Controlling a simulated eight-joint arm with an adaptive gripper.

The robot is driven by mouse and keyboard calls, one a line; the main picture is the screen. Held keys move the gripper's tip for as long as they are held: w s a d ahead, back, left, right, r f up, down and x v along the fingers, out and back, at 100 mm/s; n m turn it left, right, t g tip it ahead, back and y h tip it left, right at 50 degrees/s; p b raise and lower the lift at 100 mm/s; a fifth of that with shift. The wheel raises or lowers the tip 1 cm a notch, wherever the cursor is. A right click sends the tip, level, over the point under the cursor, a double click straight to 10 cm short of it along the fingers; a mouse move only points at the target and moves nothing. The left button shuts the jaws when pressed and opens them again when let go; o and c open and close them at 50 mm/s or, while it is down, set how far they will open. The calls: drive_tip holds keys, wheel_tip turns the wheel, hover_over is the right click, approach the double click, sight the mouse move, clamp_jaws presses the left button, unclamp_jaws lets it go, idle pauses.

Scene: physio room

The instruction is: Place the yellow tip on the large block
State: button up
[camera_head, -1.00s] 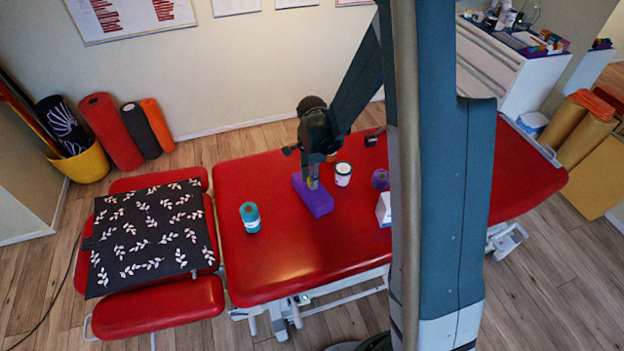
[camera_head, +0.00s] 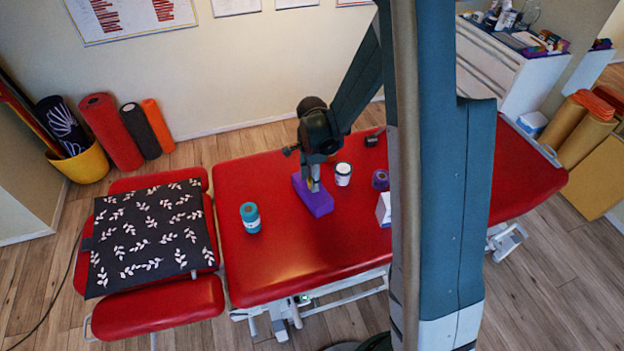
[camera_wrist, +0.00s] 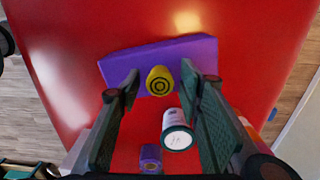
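The large block is a long purple block (camera_head: 318,203) lying on the red treatment table (camera_head: 270,270); it also shows in the wrist view (camera_wrist: 200,52). The yellow tip (camera_wrist: 160,81), with dark rings on its end, is on the purple block, near the edge closest to the camera in the wrist view. My gripper (camera_wrist: 160,82) is around the yellow tip, with a finger on each side and a visible gap to each. It looks open. In the head view my gripper (camera_head: 314,182) points down at the block and mostly hides the tip.
A white jar (camera_head: 343,174) stands just right of the block, with a purple roll (camera_head: 380,179) and a white box (camera_head: 384,210) further right. A teal bottle (camera_head: 250,217) stands to the left. The front of the table is clear.

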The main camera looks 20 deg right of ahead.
wheel_tip(320, 180, up, 12)
drive_tip(key=p, duration=0.1)
drive_tip(key=shift+p, duration=0.35)
idle(0.4)
drive_tip(key=shift+r, duration=0.1)
idle(0.4)
drive_tip(key=s+r+n+t, duration=0.3)
drive_tip(key=s+r+n, duration=0.5)
drive_tip(key=s+r, duration=0.5)
drive_tip(key=s+r+n+t, duration=0.2)
drive_tip(key=s+r+n, duration=0.1)
drive_tip(key=s+n, duration=0.2)
drive_tip(key=s+a+r+n+t, duration=0.1)
drive_tip(key=s+r+n+t, duration=0.1)
drive_tip(key=s+r+n, duration=0.2)
drive_tip(key=shift+s+a+n, duration=0.25)
drive_tip(key=shift+s+n, duration=0.25)
drive_tip(key=shift+s, duration=1.35)
